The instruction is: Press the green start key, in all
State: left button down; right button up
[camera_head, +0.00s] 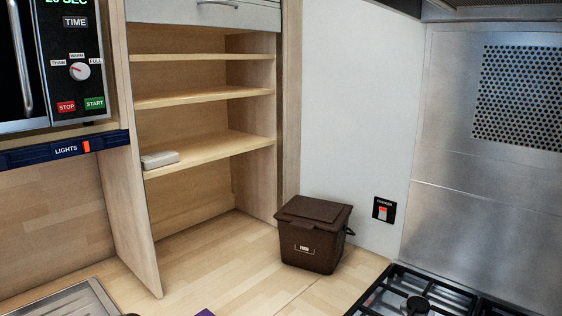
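The green START key (94,103) is on the control panel of the microwave (70,60) at the upper left. The red STOP key (66,107) sits just left of it. Above them are a round dial (79,71) marked with THAW, WARM and FULL, and a TIME key (75,22). A green display at the top edge, partly cut off, appears to read 20 SEC. Neither of my grippers can be made out in this view.
A strip marked LIGHTS with an orange switch (86,146) runs below the microwave. Open shelves (205,97) hold a small pale box (160,159). A brown food bin (313,233) stands on the wooden worktop (215,265). A gas hob (420,295) is at the lower right.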

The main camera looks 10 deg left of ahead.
aim_at(90, 104)
jog(key=u, duration=1.25)
